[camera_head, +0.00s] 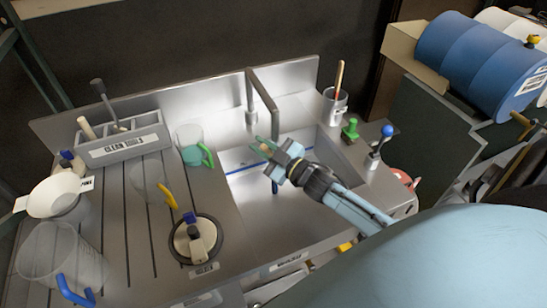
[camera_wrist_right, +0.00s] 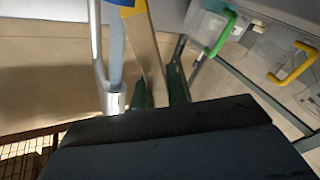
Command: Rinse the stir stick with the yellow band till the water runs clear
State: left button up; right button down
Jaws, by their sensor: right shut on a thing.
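My right gripper (camera_head: 264,145) is over the sink (camera_head: 312,185), near the tap (camera_head: 262,90), and is shut on a light wooden stir stick. In the right wrist view the stick (camera_wrist_right: 146,50) passes between the two dark green fingers (camera_wrist_right: 162,90). Yellow and blue show near its far end at the top edge. A pale blue, see-through stream (camera_wrist_right: 117,45), which looks like running water, runs from the metal spout (camera_wrist_right: 115,98) close beside the stick. I cannot tell whether it touches the stick. My left gripper is not in view.
A green-handled cup (camera_head: 190,148) and a yellow-handled cup (camera_head: 150,183) stand on the drainboard left of the sink. A grey tool holder (camera_head: 125,143) stands behind them. A metal pot with a stick (camera_head: 335,100) and a blue-knobbed lever (camera_head: 386,131) are on the right.

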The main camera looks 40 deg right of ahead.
jog(key=shift+s+d, duration=0.2)
jog(key=shift+s, duration=0.3)
jog(key=shift+w, duration=0.15)
jog(key=shift+w+a, duration=0.2)
jog(key=shift+w, duration=0.25)
jog(key=shift+s, duration=0.2)
jog(key=shift+s+d+p, duration=0.25)
jog(key=shift+s+p, duration=0.15)
jog(key=shift+p, duration=0.05)
jog(key=shift+w+a, duration=0.1)
jog(key=shift+w, duration=0.05)
